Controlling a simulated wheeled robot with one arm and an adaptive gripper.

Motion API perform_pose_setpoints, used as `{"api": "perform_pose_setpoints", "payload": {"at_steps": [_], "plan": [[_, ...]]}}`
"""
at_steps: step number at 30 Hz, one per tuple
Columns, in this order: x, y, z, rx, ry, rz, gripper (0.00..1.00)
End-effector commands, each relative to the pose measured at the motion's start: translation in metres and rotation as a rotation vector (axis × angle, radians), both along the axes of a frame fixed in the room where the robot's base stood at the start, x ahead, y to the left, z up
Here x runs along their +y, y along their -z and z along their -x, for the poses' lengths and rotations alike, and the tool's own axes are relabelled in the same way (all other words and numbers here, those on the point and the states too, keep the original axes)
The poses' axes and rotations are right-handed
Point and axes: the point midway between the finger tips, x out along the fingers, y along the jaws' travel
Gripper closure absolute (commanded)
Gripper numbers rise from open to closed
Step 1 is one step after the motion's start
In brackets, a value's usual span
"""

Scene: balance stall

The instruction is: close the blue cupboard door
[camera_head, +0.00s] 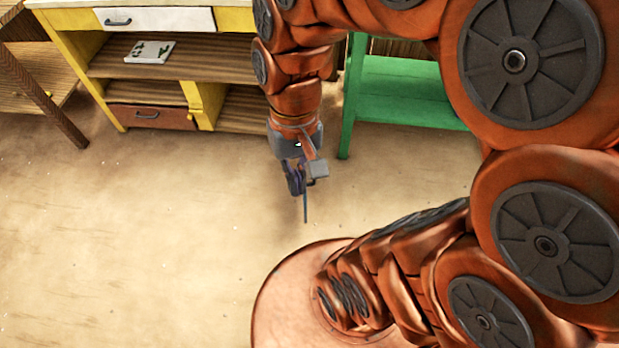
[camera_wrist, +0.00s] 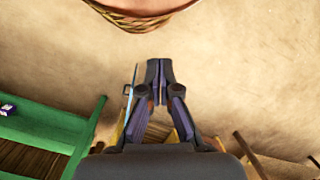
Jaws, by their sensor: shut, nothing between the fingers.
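The blue door (camera_head: 305,207) stands open and shows nearly edge-on, as a thin strip, in the head view. Its upper part is hidden behind my wrist. In the wrist view the door (camera_wrist: 131,97) is a thin pale-blue line with a dark handle (camera_wrist: 126,90) on its left side. My gripper (camera_head: 296,188) is shut and empty, close to the door's left side in the head view. In the wrist view the gripper (camera_wrist: 160,72) is just right of the door; I cannot tell whether they touch. The yellow cupboard (camera_head: 98,68) stands behind, upper left.
The cupboard has a white drawer (camera_head: 160,19), a brown drawer (camera_head: 148,115) and a white patterned item (camera_head: 150,52) on its shelf. A green stand (camera_head: 405,92) is to the right. Wooden furniture (camera_head: 40,95) is at far left. The sandy floor in front is clear.

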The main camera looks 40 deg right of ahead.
Motion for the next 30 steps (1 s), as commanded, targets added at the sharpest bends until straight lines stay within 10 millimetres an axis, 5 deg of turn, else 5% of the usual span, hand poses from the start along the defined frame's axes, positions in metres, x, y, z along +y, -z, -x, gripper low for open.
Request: {"api": "perform_pose_setpoints", "payload": {"at_steps": [1,10,17,30], "plan": [[-0.001,0.027,-0.013,0.016,0.058,-0.023,1.00],[-0.021,0.101,-0.086,0.078,0.399,-0.157,1.00],[-0.058,0.167,-0.137,0.135,0.683,-0.261,1.00],[-0.184,0.320,-0.202,0.257,1.274,-0.461,1.00]]}}
